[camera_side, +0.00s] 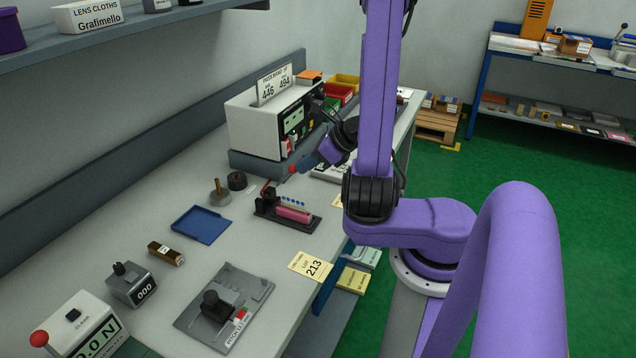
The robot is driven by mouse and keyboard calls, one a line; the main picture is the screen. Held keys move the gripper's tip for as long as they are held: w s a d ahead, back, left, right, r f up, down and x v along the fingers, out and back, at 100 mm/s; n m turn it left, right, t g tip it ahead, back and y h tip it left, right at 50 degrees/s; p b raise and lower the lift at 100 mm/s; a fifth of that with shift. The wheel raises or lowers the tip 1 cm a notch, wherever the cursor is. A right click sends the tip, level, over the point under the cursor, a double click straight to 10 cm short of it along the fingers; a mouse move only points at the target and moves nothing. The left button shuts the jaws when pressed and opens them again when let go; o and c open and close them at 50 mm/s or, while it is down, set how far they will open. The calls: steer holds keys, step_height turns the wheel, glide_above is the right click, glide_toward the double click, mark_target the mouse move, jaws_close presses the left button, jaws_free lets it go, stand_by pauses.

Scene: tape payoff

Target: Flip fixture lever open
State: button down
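A small dark fixture (268,207) stands mid-bench, with black upright blocks at its left end and a pink cylinder (293,214) lying along its base. A thin reddish piece (265,187) shows at the blocks; I cannot tell whether it is the lever or how it is set. My gripper (300,166) is above and behind the fixture in the picture, near the white instrument's front. A red tip shows at its end, apart from the pink cylinder. Its fingers are too small to read, and part of my wrist is hidden behind my upright purple arm link.
The white instrument (262,124), marked 446 and 494, stands behind. A blue tray (201,224), weights (220,194), a grey plate (262,284) with a black knob, a counter (132,284) and a yellow 213 card (311,266) lie nearer. Bare bench lies between them.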

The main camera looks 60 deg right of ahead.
steer(key=shift+w+a+r+g, duration=0.1)
steer(key=shift+w+r+g, duration=0.2)
steer(key=shift+w+g, duration=0.3)
steer(key=shift+w+a+r+g, duration=0.1)
steer(key=shift+w+r+g, duration=0.3)
steer(key=shift+g, duration=0.3)
steer(key=shift+w+r+g, duration=0.3)
steer(key=shift+w+g, duration=0.6)
steer(key=shift+w+r, duration=0.2)
steer(key=shift+w, duration=0.55)
steer(key=shift+w+r, duration=0.2)
steer(key=shift+w, duration=0.55)
steer(key=shift+w+d+r, duration=0.15)
steer(key=shift+w, duration=1.6)
steer(key=w+v, duration=0.1)
steer(key=v, duration=1.2)
steer(key=shift+w+r, duration=0.3)
steer(key=shift+r, duration=0.05)
